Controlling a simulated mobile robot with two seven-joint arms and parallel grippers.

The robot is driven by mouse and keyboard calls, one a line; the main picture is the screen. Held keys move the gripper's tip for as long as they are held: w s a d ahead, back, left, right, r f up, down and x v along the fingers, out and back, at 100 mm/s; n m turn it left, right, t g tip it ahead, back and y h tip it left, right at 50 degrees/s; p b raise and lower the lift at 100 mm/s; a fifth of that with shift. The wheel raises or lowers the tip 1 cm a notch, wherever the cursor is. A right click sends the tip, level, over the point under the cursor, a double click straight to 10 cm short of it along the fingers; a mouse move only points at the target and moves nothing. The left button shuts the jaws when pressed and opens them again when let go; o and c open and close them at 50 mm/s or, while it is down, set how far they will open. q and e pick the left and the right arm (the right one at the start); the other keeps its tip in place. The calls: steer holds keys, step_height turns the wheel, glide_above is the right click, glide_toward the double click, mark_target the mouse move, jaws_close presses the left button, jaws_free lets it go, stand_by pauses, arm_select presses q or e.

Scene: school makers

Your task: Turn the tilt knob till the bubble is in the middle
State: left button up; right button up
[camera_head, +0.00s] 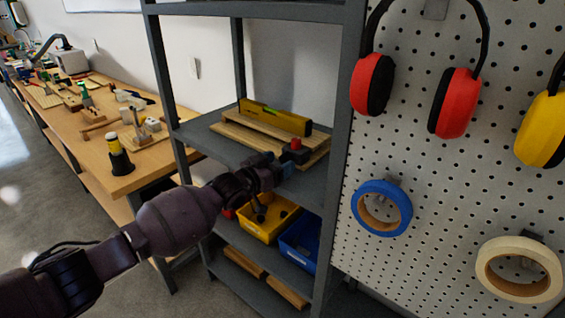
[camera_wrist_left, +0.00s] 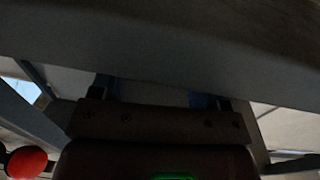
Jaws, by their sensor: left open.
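A yellow spirit level (camera_head: 275,118) lies on a wooden tilt board (camera_head: 240,134) on the grey shelf. Its vial is too small to read the bubble. A red knob (camera_head: 296,144) on a dark mount sits at the board's near right end. My right gripper is not in view.
A yellow bin (camera_head: 262,226) and a blue bin (camera_head: 298,246) stand on the shelf below. The dark shelf post (camera_head: 334,150) and a pegboard (camera_head: 425,165) with ear muffs and tape rolls are close on the right. A workbench (camera_head: 125,180) stands left.

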arm_select(q)
steer(key=shift+x, duration=1)
steer(key=shift+c, duration=0.5)
steer(key=c, duration=0.8)
steer(key=shift+m, duration=0.7)
steer(key=o, duration=0.9)
steer(key=shift+s, duration=0.1)
